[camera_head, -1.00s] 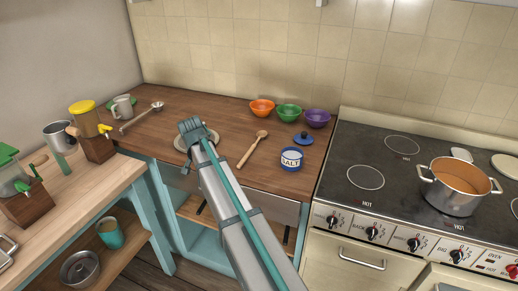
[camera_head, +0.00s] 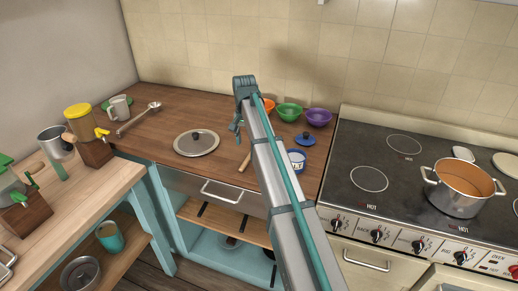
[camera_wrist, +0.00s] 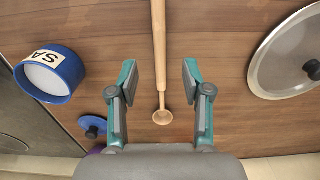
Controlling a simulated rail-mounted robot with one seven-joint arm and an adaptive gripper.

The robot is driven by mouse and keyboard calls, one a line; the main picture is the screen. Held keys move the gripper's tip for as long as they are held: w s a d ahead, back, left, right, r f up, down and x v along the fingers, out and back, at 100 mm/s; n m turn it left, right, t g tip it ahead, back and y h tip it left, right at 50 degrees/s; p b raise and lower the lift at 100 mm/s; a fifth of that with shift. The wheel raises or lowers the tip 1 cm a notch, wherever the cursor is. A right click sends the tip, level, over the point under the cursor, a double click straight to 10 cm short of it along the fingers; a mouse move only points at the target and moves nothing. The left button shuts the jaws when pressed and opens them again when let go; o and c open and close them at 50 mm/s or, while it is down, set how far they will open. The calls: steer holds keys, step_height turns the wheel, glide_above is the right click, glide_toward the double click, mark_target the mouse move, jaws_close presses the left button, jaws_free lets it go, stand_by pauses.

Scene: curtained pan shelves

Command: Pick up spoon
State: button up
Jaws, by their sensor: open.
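The wooden spoon (camera_wrist: 160,50) lies on the brown counter, its handle running up the wrist view and its bowl near the bottom centre. In the head view only a bit of its handle (camera_head: 245,162) shows left of my arm; the rest is hidden. My gripper (camera_wrist: 159,70) is open and empty, with one finger on each side of the handle in the wrist view. In the head view my gripper (camera_head: 238,126) is over the counter; its fingers are small and partly hidden. The gap to the spoon is hard to judge.
A salt pot (camera_head: 296,160) and blue lid (camera_head: 305,139) stand right of the spoon. A pan lid (camera_head: 197,143) lies to its left. Orange, green (camera_head: 288,113) and purple bowls stand at the back wall. A metal ladle (camera_head: 140,118) lies at left.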

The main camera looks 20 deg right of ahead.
mark_target(247, 159)
steer(key=shift+w+d+f+p, duration=0.1)
steer(key=shift+f+p, duration=1.45)
steer(key=shift+f, duration=2.55)
jaws_close()
